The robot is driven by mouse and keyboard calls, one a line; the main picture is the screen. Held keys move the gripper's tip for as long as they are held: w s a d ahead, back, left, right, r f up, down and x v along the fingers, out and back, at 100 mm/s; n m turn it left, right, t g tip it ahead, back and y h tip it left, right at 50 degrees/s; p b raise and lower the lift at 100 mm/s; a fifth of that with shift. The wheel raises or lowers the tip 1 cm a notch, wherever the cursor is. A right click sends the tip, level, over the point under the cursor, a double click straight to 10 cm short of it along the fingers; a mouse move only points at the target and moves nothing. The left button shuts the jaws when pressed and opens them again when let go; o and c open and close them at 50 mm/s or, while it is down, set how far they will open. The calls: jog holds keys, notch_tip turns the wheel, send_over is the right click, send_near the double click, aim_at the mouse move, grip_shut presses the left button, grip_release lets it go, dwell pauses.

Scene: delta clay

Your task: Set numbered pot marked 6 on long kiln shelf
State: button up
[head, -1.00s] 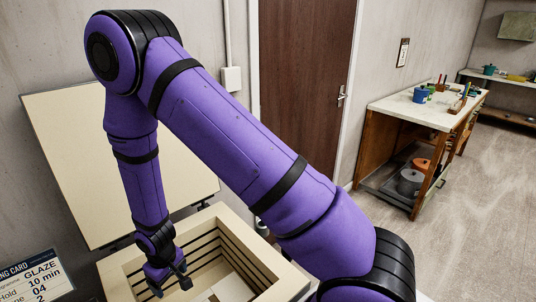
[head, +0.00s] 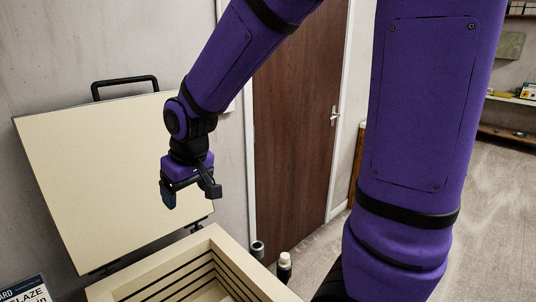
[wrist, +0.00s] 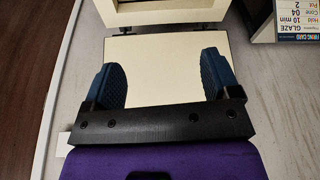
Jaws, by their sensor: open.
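My gripper (head: 190,194) is open and hangs above the open kiln (head: 245,272), in front of its raised lid (head: 95,170). In the wrist view my gripper (wrist: 162,80) has its two blue finger pads wide apart with nothing between them. The cream inner face of the lid (wrist: 165,52) shows behind the pads. The kiln's grooved inner wall shows at the bottom of the head view, but its floor is mostly out of frame. I see no pot marked 6 and cannot make out a long kiln shelf in the current views.
A firing card (head: 25,290) stands at the lower left; it also shows in the wrist view (wrist: 285,20). A brown door (head: 300,130) is behind. My arm hides much of the right side.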

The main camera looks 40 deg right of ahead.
jog(key=s+d+r+m+t, duration=0.1)
jog(key=s+d+r, duration=0.2)
jog(key=s+r, duration=0.3)
jog(key=s+d+r+t, duration=0.1)
jog(key=s+d+r, duration=0.3)
jog(key=s, duration=0.8)
notch_tip(320, 180, up, 2)
jog(key=shift+r+m+h, duration=0.1)
jog(key=shift+m+h, duration=0.2)
jog(key=shift+m, duration=0.1)
